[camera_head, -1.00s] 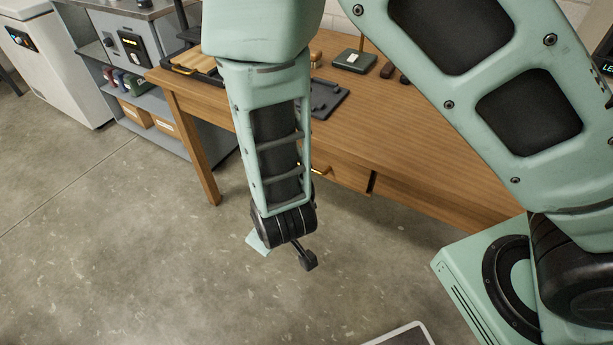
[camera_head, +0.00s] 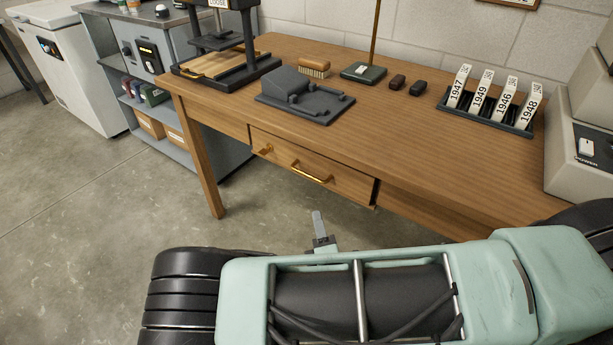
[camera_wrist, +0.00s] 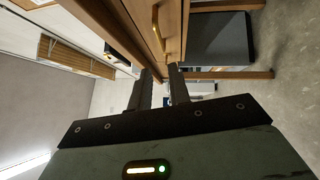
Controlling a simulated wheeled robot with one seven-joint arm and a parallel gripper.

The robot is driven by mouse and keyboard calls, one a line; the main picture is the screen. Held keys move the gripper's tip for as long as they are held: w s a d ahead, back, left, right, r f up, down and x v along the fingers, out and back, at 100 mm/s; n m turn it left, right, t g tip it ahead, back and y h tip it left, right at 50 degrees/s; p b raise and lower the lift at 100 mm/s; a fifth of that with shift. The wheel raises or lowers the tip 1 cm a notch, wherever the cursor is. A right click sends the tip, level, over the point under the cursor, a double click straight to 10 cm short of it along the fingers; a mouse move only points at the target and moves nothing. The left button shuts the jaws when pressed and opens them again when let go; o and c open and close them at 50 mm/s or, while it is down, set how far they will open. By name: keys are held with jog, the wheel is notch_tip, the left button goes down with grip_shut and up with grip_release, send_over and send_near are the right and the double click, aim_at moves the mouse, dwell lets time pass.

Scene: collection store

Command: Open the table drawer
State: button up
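The wooden table (camera_head: 440,150) has a drawer (camera_head: 345,182) in its front, with a curved brass handle (camera_head: 311,174) and a small brass fitting (camera_head: 265,150) left of it. The drawer looks shut or nearly so; a dark gap shows at its right end. My gripper (camera_head: 319,228) is below and in front of the handle in the head view, mostly hidden behind my arm. In the wrist view, turned sideways, the two fingers of my gripper (camera_wrist: 160,72) are apart and empty. The handle (camera_wrist: 156,28) is beyond the fingertips, not between them.
On the tabletop are a dark grey fixture (camera_head: 305,97), a brush (camera_head: 314,67), a black press (camera_head: 222,65) and a rack of year labels (camera_head: 488,110). A grey shelf unit (camera_head: 160,70) stands at left. The floor before the table is open.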

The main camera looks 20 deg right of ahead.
aim_at(306, 173)
jog(key=w, duration=0.5)
jog(key=w+d+r, duration=0.1)
jog(key=w, duration=0.4)
jog(key=w+d+r, duration=0.1)
jog(key=w, duration=0.4)
jog(key=shift+w+d, duration=0.15)
grip_shut()
